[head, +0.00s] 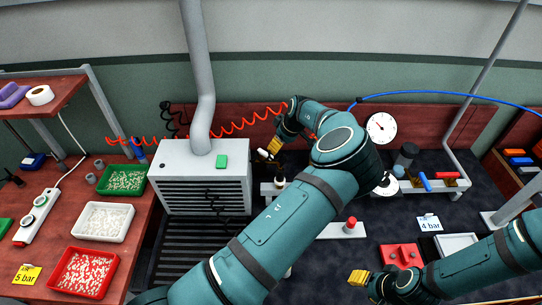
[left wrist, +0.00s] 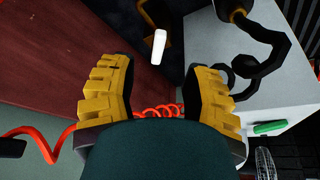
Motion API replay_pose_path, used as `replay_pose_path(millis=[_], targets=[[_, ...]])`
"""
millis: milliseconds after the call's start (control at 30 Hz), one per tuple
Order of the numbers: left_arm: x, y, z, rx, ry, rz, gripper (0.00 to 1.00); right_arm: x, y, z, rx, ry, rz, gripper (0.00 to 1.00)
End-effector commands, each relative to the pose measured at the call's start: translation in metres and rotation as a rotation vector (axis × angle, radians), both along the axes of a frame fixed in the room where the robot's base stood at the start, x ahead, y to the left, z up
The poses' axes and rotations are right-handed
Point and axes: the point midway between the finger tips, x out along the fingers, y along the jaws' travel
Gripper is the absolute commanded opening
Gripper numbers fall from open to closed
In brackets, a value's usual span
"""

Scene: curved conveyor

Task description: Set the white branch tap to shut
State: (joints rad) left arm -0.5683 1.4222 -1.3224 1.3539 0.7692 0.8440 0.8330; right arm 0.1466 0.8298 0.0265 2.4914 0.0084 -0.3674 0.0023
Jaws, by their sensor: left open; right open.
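The white branch tap's handle (left wrist: 159,46) shows in the left wrist view as a short white lever, upright in the picture, beyond the fingertips. In the head view a small white end of it (head: 263,154) shows beside my left gripper (head: 274,147), just right of the grey box. My left gripper (left wrist: 160,92) is open, with its yellow fingers spread to either side and nothing between them. The lever looks apart from both fingers. The tap's body is mostly hidden or dark. My right gripper (head: 360,279) is open and empty at the lower middle of the head view.
A grey vented box (head: 203,175) with a hose stands left of the tap. Red coiled hose (left wrist: 160,110) runs near the left fingers. A blue tap handle (head: 425,181) and red one (head: 446,175) stand right, below a gauge (head: 381,127). Trays (head: 103,222) lie left.

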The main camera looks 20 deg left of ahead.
Motion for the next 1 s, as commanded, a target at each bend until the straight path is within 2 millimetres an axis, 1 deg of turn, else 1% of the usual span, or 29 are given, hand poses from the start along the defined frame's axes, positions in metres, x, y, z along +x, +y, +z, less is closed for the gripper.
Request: replay_pose_path(millis=[33,200,400,500,700,933,967,1000], targets=[[0.0,0.005,-0.011,0.001,0.004,0.003,0.48,0.0,0.0,0.0,0.0,0.0,0.0,0.47],[0.003,0.017,-0.042,0.002,0.003,0.002,0.48,0.0,0.0,0.0,0.0,0.0,0.0,0.47],[0.007,0.029,-0.071,0.002,0.002,0.0,0.48,0.0,0.0,0.001,0.0,0.0,0.001,0.47],[0.008,0.033,-0.08,0.0,0.002,0.001,0.48,0.0,0.0,0.001,0.0,0.001,0.001,0.47],[0.009,0.035,-0.087,-0.001,0.0,0.0,0.48,0.0,0.0,0.001,0.0,0.001,0.001,0.47],[0.009,0.035,-0.087,-0.001,0.0,0.0,0.48,0.0,0.0,0.001,0.0,0.0,0.001,0.47],[0.009,0.035,-0.087,-0.001,0.0,0.0,0.44,0.0,0.0,0.001,0.0,0.0,0.001,0.47],[0.009,0.035,-0.087,-0.001,0.0,0.0,0.3,0.0,0.0,0.001,0.0,0.0,0.001,0.47]])
